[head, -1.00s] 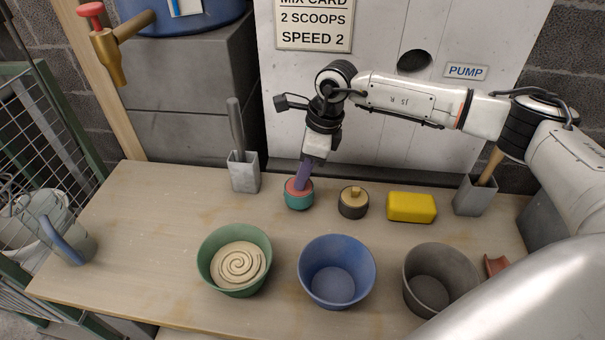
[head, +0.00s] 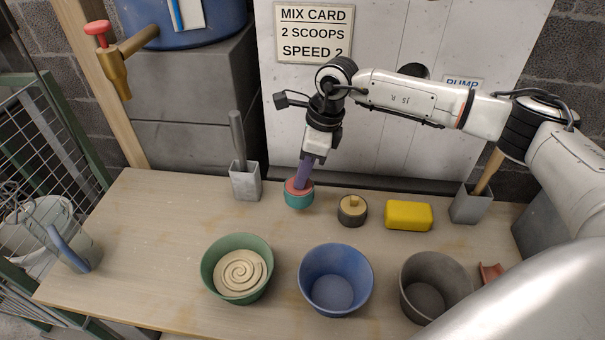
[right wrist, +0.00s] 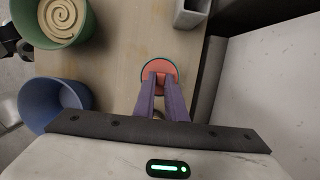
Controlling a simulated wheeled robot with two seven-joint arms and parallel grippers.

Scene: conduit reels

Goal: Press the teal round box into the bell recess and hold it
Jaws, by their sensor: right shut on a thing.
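The teal round box (head: 298,199) has a coral-red top with a small grip on it. My right gripper (head: 302,180), with purple fingers, is shut on that grip and holds the box slightly above the back of the table. In the right wrist view the red top (right wrist: 158,67) shows with the purple fingers (right wrist: 160,84) closed at its middle. No recess labelled bell is readable. My left gripper is not in view.
A dark round box (head: 352,217) and a yellow block (head: 408,216) stand right of the teal box. A grey holder (head: 245,186) stands left. Green (head: 207,270), blue (head: 335,305) and grey (head: 408,300) bowls line the front. The table's left part is mostly clear.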

